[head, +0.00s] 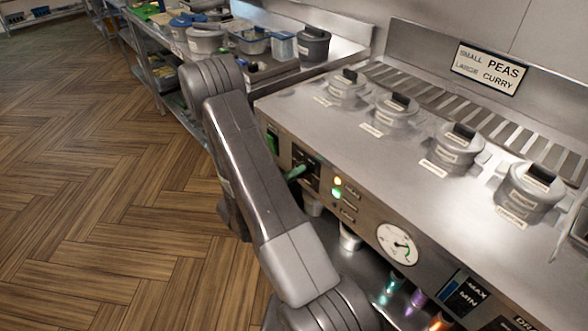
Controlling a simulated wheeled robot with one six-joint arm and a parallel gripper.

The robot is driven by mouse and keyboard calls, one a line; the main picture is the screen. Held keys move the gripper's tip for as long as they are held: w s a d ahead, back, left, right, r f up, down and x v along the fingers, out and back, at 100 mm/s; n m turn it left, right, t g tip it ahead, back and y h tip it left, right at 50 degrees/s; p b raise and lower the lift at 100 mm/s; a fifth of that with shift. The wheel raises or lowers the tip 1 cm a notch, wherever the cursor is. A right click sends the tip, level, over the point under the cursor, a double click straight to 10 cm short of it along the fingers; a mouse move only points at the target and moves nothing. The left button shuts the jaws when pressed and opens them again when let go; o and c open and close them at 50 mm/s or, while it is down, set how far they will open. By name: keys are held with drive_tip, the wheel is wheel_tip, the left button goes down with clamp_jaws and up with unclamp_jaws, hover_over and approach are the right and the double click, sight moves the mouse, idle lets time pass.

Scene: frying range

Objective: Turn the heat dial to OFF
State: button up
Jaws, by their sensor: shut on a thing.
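My arm crosses the middle of the head view in front of the fryer range's front panel (372,222). My gripper is hidden behind my own arm, so I cannot see its jaws or what they touch. A round white gauge (400,243) with a green sector sits further right.
Several lidded pots (459,143) stand in the steel range top. A sign (489,69) reads PEAS and CURRY. Coloured-handled items stand below the panel, near a MAX/MIN label (467,298). A cluttered side counter (282,76) is behind. The wooden floor (95,200) at left is clear.

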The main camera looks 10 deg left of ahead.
drive_tip(key=n+p, duration=0.6)
drive_tip(key=n, duration=0.5)
drive_tip(key=shift+r, duration=0.1)
idle(0.6)
drive_tip(key=o, duration=1)
drive_tip(key=shift+c, duration=0.2)
drive_tip(key=b+v, duration=0.2)
drive_tip(key=v, duration=1.1)
drive_tip(key=shift+s+a, duration=0.25)
drive_tip(key=shift+s, duration=0.05)
drive_tip(key=p+x, duration=0.2)
drive_tip(key=x, duration=1.1)
drive_tip(key=shift+w+d, duration=0.25)
drive_tip(key=shift+w, duration=0.05)
